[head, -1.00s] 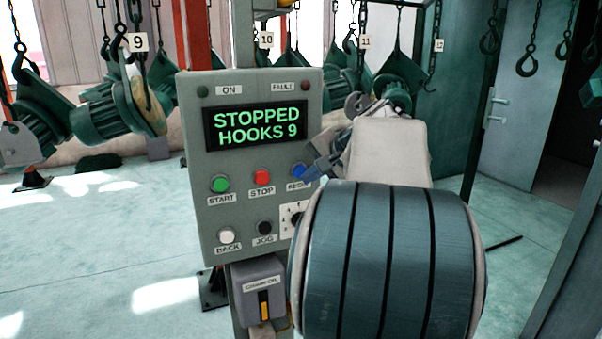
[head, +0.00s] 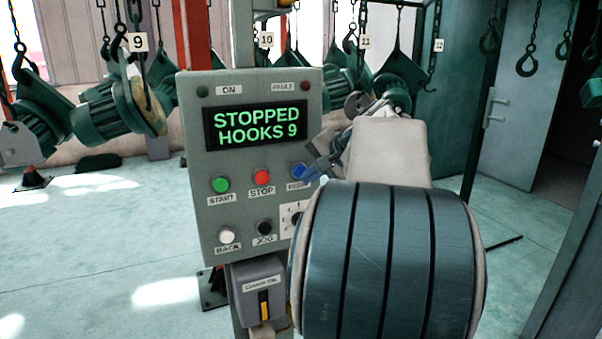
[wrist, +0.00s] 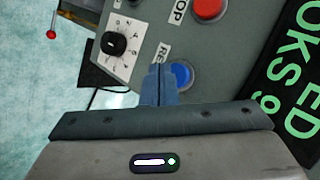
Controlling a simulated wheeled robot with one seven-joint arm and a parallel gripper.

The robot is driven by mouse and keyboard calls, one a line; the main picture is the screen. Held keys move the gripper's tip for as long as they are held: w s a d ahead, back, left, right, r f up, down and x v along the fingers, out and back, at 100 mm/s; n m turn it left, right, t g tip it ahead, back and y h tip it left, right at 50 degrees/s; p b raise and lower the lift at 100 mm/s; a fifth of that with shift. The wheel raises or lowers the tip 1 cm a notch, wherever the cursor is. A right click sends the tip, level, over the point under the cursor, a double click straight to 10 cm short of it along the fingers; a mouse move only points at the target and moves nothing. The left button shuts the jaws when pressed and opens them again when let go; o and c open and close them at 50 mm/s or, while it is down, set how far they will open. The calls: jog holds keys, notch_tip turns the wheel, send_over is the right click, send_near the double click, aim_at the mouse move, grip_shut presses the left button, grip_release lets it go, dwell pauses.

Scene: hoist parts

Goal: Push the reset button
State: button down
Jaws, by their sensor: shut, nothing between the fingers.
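The blue reset button (head: 299,171) is at the right of the middle button row on the grey control panel (head: 190,160). Its label is partly covered by my gripper. In the wrist view the blue button (wrist: 181,74) shows right beside the fingertips. My gripper (head: 311,172) is shut and empty, its blue fingers (wrist: 158,72) together and pointing at the panel. The tips overlap the button's edge in the head view; I cannot tell whether they touch it. The display (head: 256,124) reads "STOPPED HOOKS 9".
Near the fingers are the red stop button (head: 261,177), the black jog button (head: 264,227) and a rotary dial (wrist: 114,43). The green start button (head: 220,184) and white back button (head: 227,235) are farther left. Hoist parts hang behind the panel.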

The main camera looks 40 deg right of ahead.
jog(key=shift+w, duration=0.1)
dwell(0.4)
jog(key=shift+w+d, duration=0.1)
jog(key=shift+w, duration=0.2)
jog(key=shift+w+d, duration=0.1)
jog(key=shift+w, duration=0.3)
dwell(0.6)
jog(key=shift+s, duration=0.15)
jog(key=shift+s+a, duration=0.2)
jog(key=shift+s, duration=0.45)
jog(key=s+b, duration=0.1)
jog(key=s, duration=0.1)
jog(key=s+a+b, duration=0.1)
jog(key=s, duration=0.2)
dwell(0.4)
